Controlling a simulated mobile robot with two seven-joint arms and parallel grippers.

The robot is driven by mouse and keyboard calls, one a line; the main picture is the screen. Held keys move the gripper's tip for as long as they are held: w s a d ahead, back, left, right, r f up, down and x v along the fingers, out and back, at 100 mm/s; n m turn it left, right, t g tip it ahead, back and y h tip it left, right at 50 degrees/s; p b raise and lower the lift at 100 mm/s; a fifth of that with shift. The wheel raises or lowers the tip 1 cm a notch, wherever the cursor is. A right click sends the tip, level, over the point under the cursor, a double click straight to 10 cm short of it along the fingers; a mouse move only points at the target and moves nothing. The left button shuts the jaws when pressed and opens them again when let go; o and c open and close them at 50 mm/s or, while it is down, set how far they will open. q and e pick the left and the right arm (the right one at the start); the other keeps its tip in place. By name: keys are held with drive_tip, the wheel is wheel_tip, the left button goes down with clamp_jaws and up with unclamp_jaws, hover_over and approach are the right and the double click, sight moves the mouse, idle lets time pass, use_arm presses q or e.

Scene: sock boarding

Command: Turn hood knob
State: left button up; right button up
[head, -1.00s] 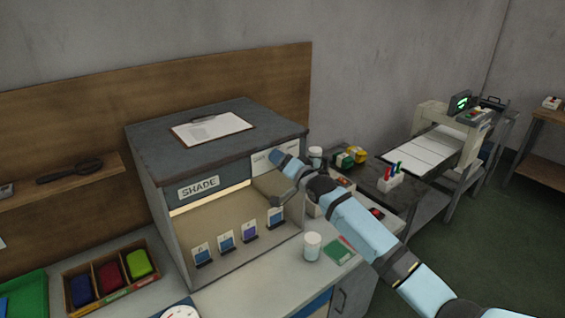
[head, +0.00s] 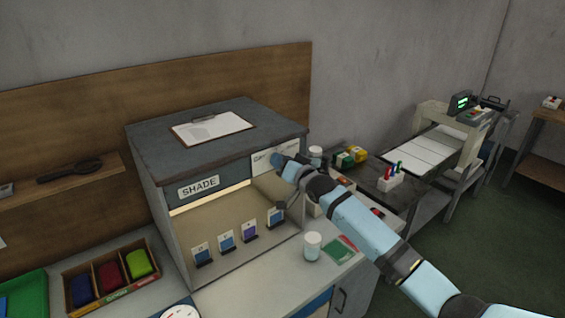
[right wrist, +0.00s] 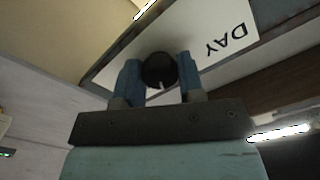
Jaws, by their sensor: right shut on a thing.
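The hood (head: 215,138) is a grey box with a "SHADE" label and a lit open front. Its knob (right wrist: 159,70) is round and black with a pale pointer mark, on a white plate (right wrist: 226,42) lettered "DAY" in the right wrist view. My right gripper (right wrist: 159,76) is shut on the knob, a blue finger on either side. In the head view my right gripper (head: 279,160) is at the hood's right front panel and hides the knob. My left gripper is not in view.
Several shade cards (head: 226,243) stand inside the hood. A white cup (head: 312,246) stands on the bench below my right arm. A clipboard (head: 212,127) lies on the hood. A tray of coloured bundles (head: 111,277) is at the left.

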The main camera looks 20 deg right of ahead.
drive_tip(key=n, duration=0.5)
drive_tip(key=shift+n, duration=0.4)
idle(0.4)
drive_tip(key=o, duration=0.9)
drive_tip(key=b+v, duration=0.2)
drive_tip(key=v, duration=1.1)
drive_tip(key=shift+s, duration=0.4)
